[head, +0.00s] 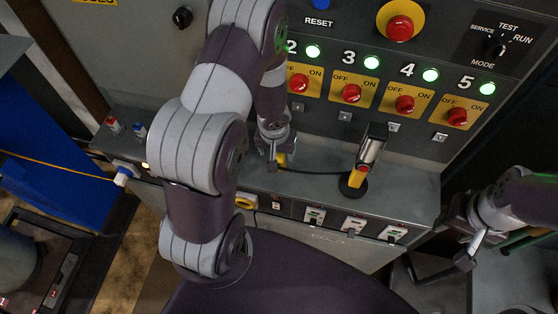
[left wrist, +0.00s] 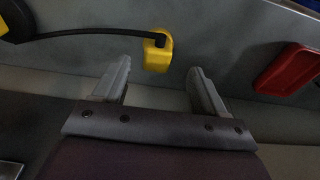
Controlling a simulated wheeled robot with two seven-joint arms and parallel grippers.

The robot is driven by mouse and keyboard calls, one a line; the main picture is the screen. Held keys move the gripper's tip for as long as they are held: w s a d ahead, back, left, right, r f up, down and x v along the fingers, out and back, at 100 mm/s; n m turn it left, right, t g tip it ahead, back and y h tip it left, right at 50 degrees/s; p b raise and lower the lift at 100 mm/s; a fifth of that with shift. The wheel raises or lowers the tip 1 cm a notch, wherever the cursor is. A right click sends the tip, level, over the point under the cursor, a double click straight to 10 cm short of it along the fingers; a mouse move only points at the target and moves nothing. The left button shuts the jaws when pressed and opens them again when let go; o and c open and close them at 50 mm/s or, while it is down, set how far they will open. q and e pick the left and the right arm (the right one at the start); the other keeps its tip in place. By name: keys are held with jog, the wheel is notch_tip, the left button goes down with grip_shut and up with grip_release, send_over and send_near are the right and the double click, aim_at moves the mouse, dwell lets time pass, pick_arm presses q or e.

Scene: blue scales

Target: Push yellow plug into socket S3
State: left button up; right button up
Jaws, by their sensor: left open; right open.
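The yellow plug (head: 281,159) lies on the grey ledge below the lamp and knob row, partly hidden by my left gripper (head: 270,160). In the left wrist view the plug (left wrist: 158,54) sits just beyond and between the open fingertips of my left gripper (left wrist: 160,76), not clasped. A black cable runs from the plug to a round black base. Small sockets (head: 352,224) line the front face below the ledge; their labels are too small to read, so I cannot tell which is S3. My right gripper (head: 468,252) is open and empty, at the right, away from the ledge.
A black-and-yellow handled device (head: 371,154) stands on the ledge at the cable's other end. A red object (left wrist: 288,69) shows at the right of the left wrist view. Red knobs (head: 351,93) line the panel above.

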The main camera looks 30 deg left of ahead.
aim_at(279, 157)
pick_arm(q)
jog(key=f+b, duration=0.1)
jog(key=f, duration=0.3)
jog(key=shift+w+d+f+b, duration=0.15)
jog(key=shift+w+f+b, duration=0.05)
jog(key=shift+b, duration=0.2)
jog(key=shift+w+f, duration=0.1)
jog(key=shift+f, duration=0.25)
jog(key=c, duration=1)
